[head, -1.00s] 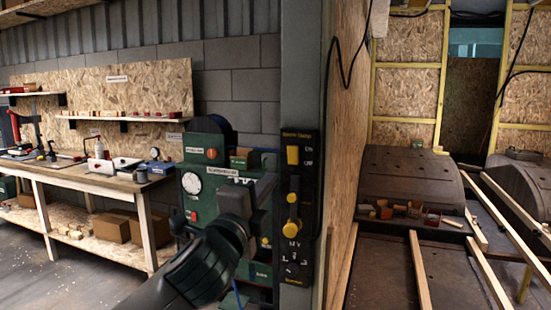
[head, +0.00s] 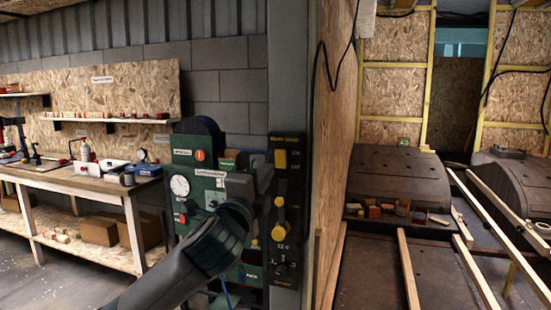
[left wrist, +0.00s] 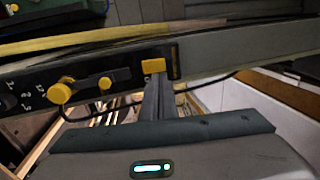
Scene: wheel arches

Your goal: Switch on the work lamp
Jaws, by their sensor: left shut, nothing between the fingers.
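A black control panel (head: 269,232), its top label partly legible as a lamp label, is fixed upright on a grey post. Near its top is a yellow switch block (head: 281,159); below are a yellow lever with a round knob (head: 279,232) and a dark rotary knob. My left gripper (head: 266,172) is shut and empty, beside the panel's upper left. In the left wrist view the shut fingers (left wrist: 157,82) end at the yellow switch block (left wrist: 153,66); I cannot tell if they touch it. The yellow lever (left wrist: 62,92) lies to the left there. My right gripper is not in view.
A green machine (head: 196,160) with a dial stands behind my left arm. A workbench (head: 85,182) with tools is at the left. A chipboard wall edge (head: 333,150) and a black cable are right of the post. Timber battens (head: 408,270) lie at the right.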

